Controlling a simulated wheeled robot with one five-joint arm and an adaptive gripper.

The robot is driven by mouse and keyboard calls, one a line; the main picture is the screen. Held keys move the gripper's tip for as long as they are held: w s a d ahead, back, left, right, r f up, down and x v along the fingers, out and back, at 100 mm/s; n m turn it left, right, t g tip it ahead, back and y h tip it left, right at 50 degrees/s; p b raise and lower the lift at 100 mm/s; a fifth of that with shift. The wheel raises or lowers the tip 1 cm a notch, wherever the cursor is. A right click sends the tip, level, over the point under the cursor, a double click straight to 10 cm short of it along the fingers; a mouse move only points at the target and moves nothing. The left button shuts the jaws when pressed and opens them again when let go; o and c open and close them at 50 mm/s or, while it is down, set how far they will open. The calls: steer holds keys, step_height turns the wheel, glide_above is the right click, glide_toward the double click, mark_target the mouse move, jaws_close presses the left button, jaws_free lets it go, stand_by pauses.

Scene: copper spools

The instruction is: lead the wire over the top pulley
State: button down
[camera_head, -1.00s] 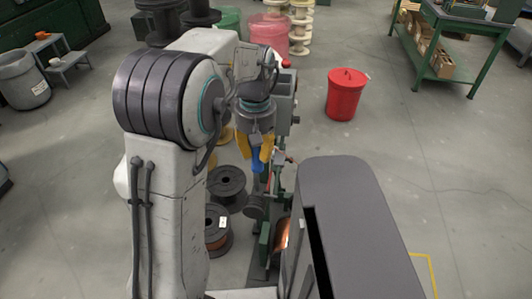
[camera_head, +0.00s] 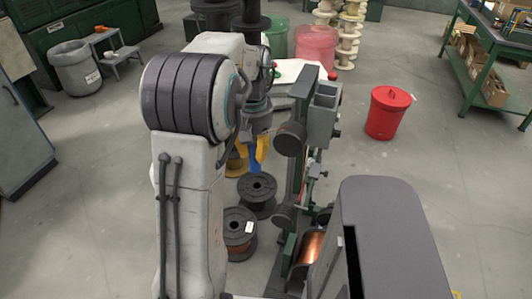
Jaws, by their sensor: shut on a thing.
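My gripper (camera_head: 257,148), with yellow fingers, hangs from my arm just left of the machine in the head view. It is shut on a small blue piece (camera_head: 254,166) that sticks out below the fingers. The top pulley (camera_head: 291,138) is a dark round wheel on the grey-green upright, to the right of my gripper and apart from it in the picture. A lower dark pulley (camera_head: 284,216) sits further down. A copper spool (camera_head: 311,246) lies low in the machine. The wire itself is too thin to make out. My arm partly hides the gripper's upper part.
Black spools (camera_head: 258,190) stand on the floor left of the machine, one with copper (camera_head: 238,241). A grey rounded housing (camera_head: 389,214) is at front right. A red bin (camera_head: 387,113) and a green workbench (camera_head: 487,80) stand beyond. Open floor lies at right.

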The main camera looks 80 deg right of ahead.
step_height(320, 180, down, 22)
steer(key=w+b, duration=0.1)
steer(key=b, duration=1.5)
steer(key=shift+w+d+f, duration=0.15)
steer(key=shift+w+d, duration=0.05)
steer(key=shift+w, duration=0.2)
